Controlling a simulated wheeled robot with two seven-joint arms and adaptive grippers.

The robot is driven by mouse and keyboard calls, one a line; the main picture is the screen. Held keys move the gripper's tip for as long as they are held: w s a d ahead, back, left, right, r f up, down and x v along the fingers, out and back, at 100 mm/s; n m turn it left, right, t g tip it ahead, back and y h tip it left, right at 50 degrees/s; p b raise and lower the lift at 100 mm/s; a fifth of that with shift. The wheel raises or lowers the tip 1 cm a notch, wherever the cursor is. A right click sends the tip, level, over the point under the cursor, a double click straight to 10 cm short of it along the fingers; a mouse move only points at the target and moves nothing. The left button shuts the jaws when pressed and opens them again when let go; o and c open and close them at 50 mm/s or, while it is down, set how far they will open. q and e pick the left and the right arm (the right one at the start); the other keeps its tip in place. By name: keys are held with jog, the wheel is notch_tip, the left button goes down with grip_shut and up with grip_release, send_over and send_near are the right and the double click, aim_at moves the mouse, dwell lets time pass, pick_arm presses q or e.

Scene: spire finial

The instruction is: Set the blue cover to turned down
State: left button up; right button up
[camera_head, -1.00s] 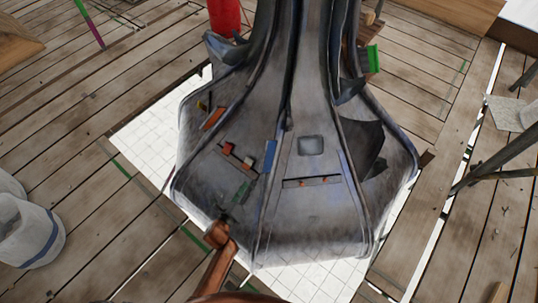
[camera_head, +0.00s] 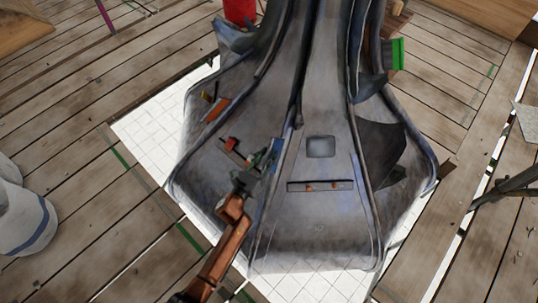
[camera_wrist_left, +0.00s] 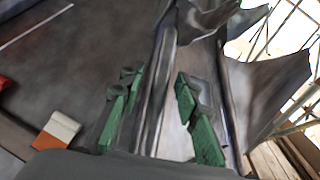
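The blue cover (camera_head: 277,147) is a narrow upright strip on the sloping grey face of the spire (camera_head: 330,225), in the middle of the head view. My left gripper (camera_head: 262,166) is at its lower left and hides part of it. I cannot tell whether they touch. In the left wrist view the gripper's green-padded fingers (camera_wrist_left: 160,112) are spread apart, with bare grey metal and a raised rib between them. I cannot make out the cover clearly in that view. My right gripper is not in view.
A rail with red blocks (camera_head: 231,144) is left of my left gripper. An orange-and-white block (camera_wrist_left: 57,132) shows in the wrist view. A slotted bar (camera_head: 320,186) and a grey square panel (camera_head: 320,146) are on the right. Torn metal (camera_head: 385,150) sticks out further right.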

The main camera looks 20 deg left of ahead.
pick_arm(q)
jog(key=shift+c, duration=0.7)
grip_shut()
